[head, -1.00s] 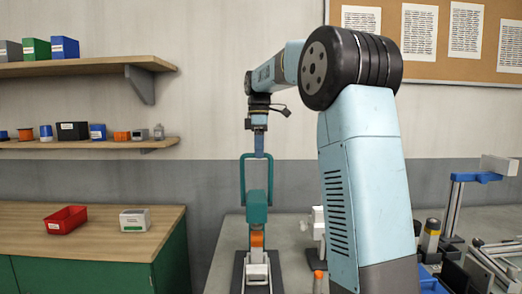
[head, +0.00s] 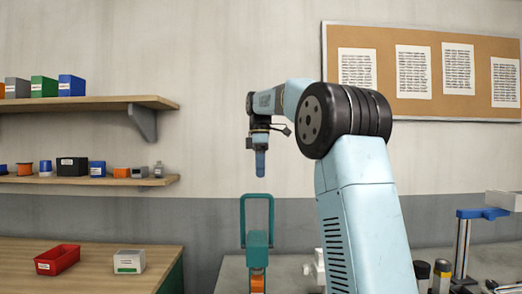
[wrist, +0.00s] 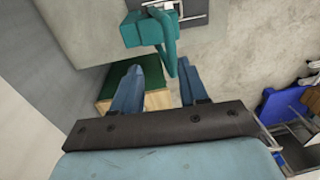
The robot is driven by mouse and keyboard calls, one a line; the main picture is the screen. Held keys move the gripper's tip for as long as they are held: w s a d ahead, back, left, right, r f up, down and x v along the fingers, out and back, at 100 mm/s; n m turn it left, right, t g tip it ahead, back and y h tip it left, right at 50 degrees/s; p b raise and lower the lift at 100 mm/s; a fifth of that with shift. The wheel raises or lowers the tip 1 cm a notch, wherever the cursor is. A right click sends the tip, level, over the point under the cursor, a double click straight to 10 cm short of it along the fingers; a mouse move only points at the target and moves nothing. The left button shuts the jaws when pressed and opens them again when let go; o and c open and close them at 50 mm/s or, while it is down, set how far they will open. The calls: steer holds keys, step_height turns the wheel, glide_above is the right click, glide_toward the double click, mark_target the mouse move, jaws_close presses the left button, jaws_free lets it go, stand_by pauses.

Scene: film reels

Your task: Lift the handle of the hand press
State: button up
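The hand press (head: 257,240) stands on the grey bench, and its teal loop handle (head: 257,196) points upright. The lower part of the press is cut off by the picture's bottom edge. My gripper (head: 260,176) hangs pointing down just above the top of the handle, with a small gap showing in the head view. In the wrist view my gripper (wrist: 165,62) has its two blue fingers apart with nothing held between them. The teal handle (wrist: 168,38) shows beyond the fingertips, its lower end reaching between them in the picture.
A wooden-topped cabinet at left holds a red bin (head: 57,260) and a white box (head: 129,261). Shelves with small boxes are on the wall above. A blue-topped stand (head: 463,245) and other gear stand at right on the bench.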

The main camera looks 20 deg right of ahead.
step_height(320, 180, up, 7)
steer(key=shift+w+d, duration=0.15)
steer(key=shift+w, duration=0.1)
stand_by(0.5)
steer(key=s+a+f+m+t, duration=0.2)
steer(key=s+f+m, duration=0.15)
steer(key=s, duration=0.55)
steer(key=s+a+f+m+t, duration=0.1)
steer(key=s+a+f+m, duration=0.2)
steer(key=s, duration=0.7)
steer(key=s+f+m+t, duration=0.3)
steer(key=s+f+m, duration=0.5)
steer(key=s+f, duration=0.9)
steer(key=shift+d+f+t, duration=0.3)
steer(key=shift+f, duration=0.4)
steer(key=shift+s, duration=0.1)
